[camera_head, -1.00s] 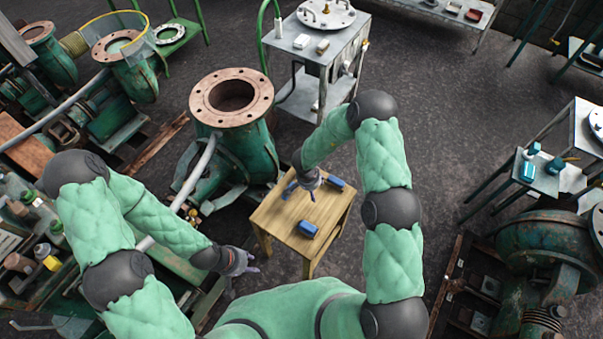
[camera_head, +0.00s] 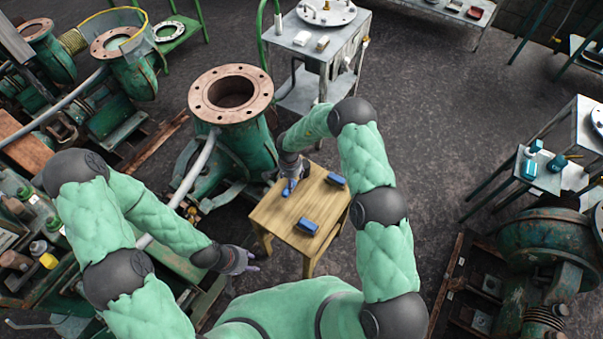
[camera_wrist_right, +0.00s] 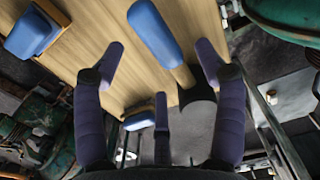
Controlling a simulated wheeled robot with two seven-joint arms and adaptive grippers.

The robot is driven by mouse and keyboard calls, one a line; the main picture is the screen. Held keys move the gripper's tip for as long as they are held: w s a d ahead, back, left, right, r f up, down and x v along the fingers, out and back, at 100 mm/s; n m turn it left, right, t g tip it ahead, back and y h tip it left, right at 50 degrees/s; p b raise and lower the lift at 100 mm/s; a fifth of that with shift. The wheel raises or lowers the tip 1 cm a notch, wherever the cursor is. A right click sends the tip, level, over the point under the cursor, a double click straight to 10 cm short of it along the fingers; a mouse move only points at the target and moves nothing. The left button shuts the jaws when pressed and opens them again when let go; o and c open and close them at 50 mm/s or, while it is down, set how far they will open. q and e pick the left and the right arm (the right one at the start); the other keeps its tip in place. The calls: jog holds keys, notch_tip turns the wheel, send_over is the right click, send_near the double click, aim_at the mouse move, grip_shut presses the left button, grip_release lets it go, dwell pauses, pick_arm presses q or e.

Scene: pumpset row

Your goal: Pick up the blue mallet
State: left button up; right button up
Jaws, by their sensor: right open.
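The mallet, with a blue grip (camera_wrist_right: 155,30), a pale wooden shaft and a dark head, lies on a small wooden table (camera_head: 285,225). In the head view its blue part (camera_head: 288,188) shows near the table's far left edge, partly hidden by my right gripper (camera_head: 287,178). In the right wrist view my right gripper (camera_wrist_right: 160,55) is open, its purple fingers spread on both sides of the mallet's grip and shaft. I cannot tell the remaining height. My left gripper (camera_head: 248,264) hangs off the table's front left side, empty; its finger opening is unclear.
Two other blue tools lie on the table: one at the front right (camera_head: 308,227) and one at the far right (camera_head: 335,180). A green flanged pump (camera_head: 230,110) stands close behind the table on the left. A grey metal cart (camera_head: 318,60) stands farther back.

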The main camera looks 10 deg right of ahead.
aim_at(296, 180)
jog(key=f, duration=0.2)
jog(key=f+b, duration=0.2)
jog(key=f, duration=0.1)
jog(key=shift+w+d+f, duration=0.1)
jog(key=shift+d+f, duration=0.2)
jog(key=shift+d, duration=0.05)
jog(key=shift+r, duration=0.1)
jog(key=c, duration=1.2)
